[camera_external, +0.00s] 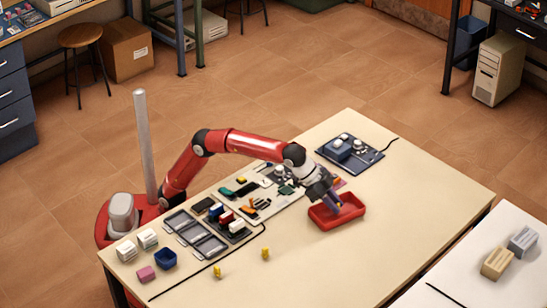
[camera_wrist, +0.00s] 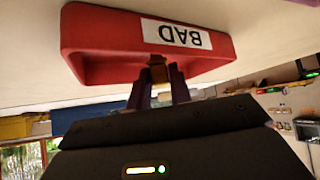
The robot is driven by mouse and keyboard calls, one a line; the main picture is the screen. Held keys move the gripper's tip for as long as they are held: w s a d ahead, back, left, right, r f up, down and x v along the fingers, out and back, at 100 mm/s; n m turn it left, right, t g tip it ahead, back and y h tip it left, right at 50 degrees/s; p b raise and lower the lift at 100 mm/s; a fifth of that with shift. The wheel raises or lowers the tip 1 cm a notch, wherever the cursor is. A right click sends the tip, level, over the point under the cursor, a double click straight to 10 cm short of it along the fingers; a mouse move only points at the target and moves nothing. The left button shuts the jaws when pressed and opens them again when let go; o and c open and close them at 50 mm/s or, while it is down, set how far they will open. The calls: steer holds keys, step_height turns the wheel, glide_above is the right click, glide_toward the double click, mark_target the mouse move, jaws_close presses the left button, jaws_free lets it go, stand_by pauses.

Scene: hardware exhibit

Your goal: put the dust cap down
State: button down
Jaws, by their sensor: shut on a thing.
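My gripper (camera_external: 335,202) is over the red tray (camera_external: 348,223) near the middle of the table. The cap is in front of the near side of the red tray (camera_wrist: 100,30), which carries a white label reading "BAD" (camera_wrist: 176,34). Whether the cap touches the tray is not clear.
Left of the tray lie a board with small parts (camera_external: 285,205), grey trays (camera_external: 197,235) and a blue bin (camera_external: 165,259). Two small yellow pieces (camera_external: 265,253) (camera_external: 217,271) stand near the table's front. A dark device (camera_external: 350,150) with a cable sits behind. The table's right side is clear.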

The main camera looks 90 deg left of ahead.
steer(key=shift+f, duration=0.2)
steer(key=c, duration=1.3)
jaws_free()
steer(key=shift+r, duration=0.1)
steer(key=shift+s+r, duration=0.2)
steer(key=shift+r, duration=0.15)
steer(key=v, duration=1.1)
steer(key=shift+s+r, duration=0.15)
steer(key=shift+s, duration=0.05)
